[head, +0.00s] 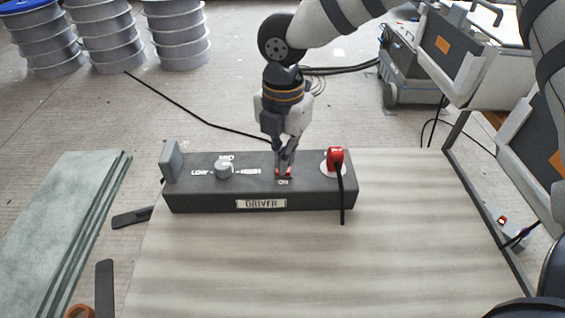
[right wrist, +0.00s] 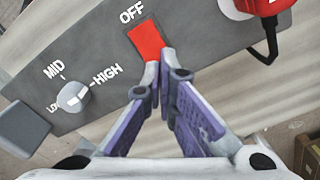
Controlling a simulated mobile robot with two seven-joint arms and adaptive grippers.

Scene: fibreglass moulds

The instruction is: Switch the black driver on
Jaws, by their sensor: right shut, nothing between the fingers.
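The black driver (head: 195,200) is a long dark box labelled DRIVER, lying across the far part of the table in the head view. Its red rocker switch (right wrist: 146,38) has OFF beside its far end in the right wrist view; the ON label (head: 283,182) is at its near side in the head view. My right gripper (head: 284,160) points down at the switch, shut and empty. My left gripper is not in view.
The driver carries a grey knob (head: 224,169) with LOW, MID and HIGH marks and a red plug (head: 335,158) with a black cable. The table (head: 330,265) in front is bare.

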